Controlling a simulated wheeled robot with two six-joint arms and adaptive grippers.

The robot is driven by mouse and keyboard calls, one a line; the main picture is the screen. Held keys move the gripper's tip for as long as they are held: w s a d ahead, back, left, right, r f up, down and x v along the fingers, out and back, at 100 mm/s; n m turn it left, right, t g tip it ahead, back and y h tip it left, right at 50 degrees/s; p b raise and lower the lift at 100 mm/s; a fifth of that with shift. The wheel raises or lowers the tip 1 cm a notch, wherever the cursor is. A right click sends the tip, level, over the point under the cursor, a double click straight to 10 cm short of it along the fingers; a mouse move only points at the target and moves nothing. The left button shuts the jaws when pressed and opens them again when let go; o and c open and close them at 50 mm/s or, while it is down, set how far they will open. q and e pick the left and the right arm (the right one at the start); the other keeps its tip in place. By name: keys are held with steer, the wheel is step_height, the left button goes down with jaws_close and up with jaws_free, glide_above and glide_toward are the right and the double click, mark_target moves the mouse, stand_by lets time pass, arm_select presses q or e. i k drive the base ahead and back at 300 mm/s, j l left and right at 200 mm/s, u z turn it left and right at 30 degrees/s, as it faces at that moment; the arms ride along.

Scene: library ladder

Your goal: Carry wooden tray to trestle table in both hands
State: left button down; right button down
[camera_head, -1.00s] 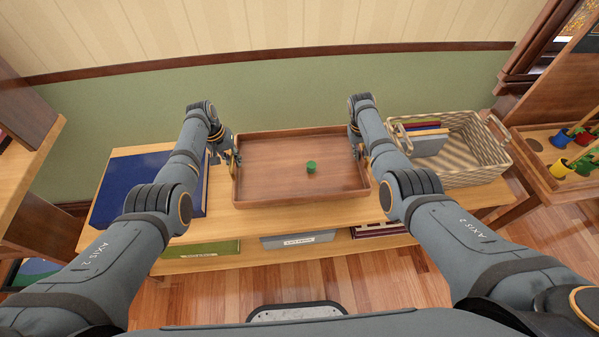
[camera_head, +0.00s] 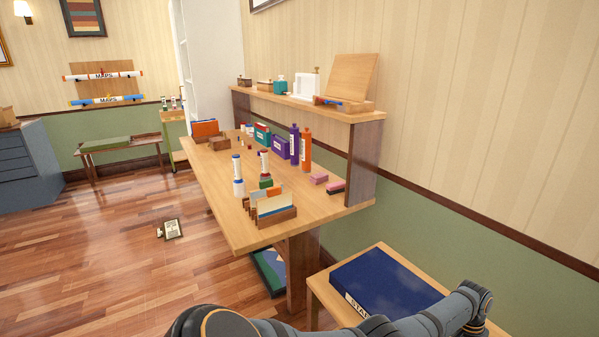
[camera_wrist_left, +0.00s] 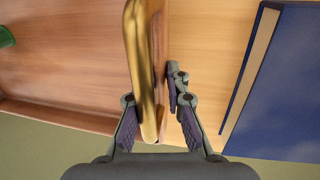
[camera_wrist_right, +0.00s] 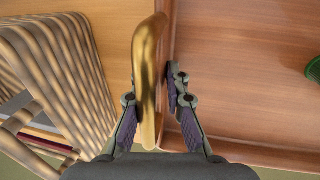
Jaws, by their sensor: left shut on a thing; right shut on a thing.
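The wooden tray shows only in part, in the left wrist view (camera_wrist_left: 60,75) and the right wrist view (camera_wrist_right: 235,60); it is out of the head view. My left gripper (camera_wrist_left: 157,108) is shut on the brass handle (camera_wrist_left: 141,60) at one end of the tray. My right gripper (camera_wrist_right: 157,108) is shut on the brass handle (camera_wrist_right: 147,60) at the other end. A small green object (camera_wrist_right: 314,70) is in the tray. A wooden table (camera_head: 235,190), apparently the trestle table, stands left of the bench in the head view.
Bottles (camera_head: 300,145), a card holder (camera_head: 273,207) and several small items crowd the table; its near left part is barer. A large blue book (camera_head: 385,285) lies on the bench.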

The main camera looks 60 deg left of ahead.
mark_target(230, 170)
steer(key=k, duration=0.9)
steer(key=u, duration=3.45)
steer(key=i+u, duration=0.15)
steer(key=u, duration=0.65)
steer(key=i+l, duration=1.2)
steer(key=i, duration=0.25)
steer(key=i+l, duration=0.1)
steer(key=i, duration=1.7)
steer(key=i+z, duration=0.1)
steer(key=z, duration=0.25)
steer(key=i+z, duration=0.15)
steer(key=z, duration=2)
